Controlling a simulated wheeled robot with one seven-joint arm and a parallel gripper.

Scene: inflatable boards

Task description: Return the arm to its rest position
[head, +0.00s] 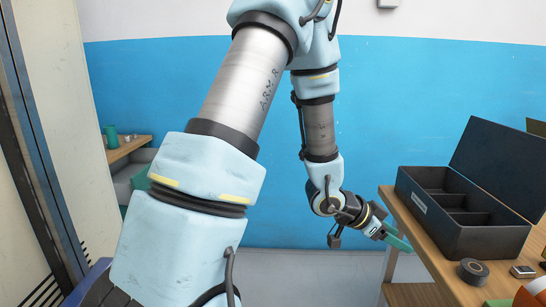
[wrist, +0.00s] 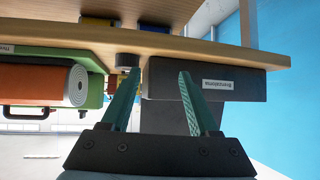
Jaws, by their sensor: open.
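My arm rises across the head view and bends back down at the right. My gripper (head: 398,240) points right, beside the left edge of the wooden table (head: 415,240). In the wrist view my gripper (wrist: 158,90) shows two green fingers spread apart with nothing held between them. The wrist picture appears upside down, with the table edge (wrist: 220,52) across its upper part. Whether the fingers touch the table cannot be told.
A black open box (head: 485,238) with compartments stands on the table; its labelled side (wrist: 235,85) shows in the wrist view. A dark roll (head: 473,271), a small device (head: 523,271) and an orange roll (wrist: 40,92) are nearby. A shelf (head: 128,148) stands at left.

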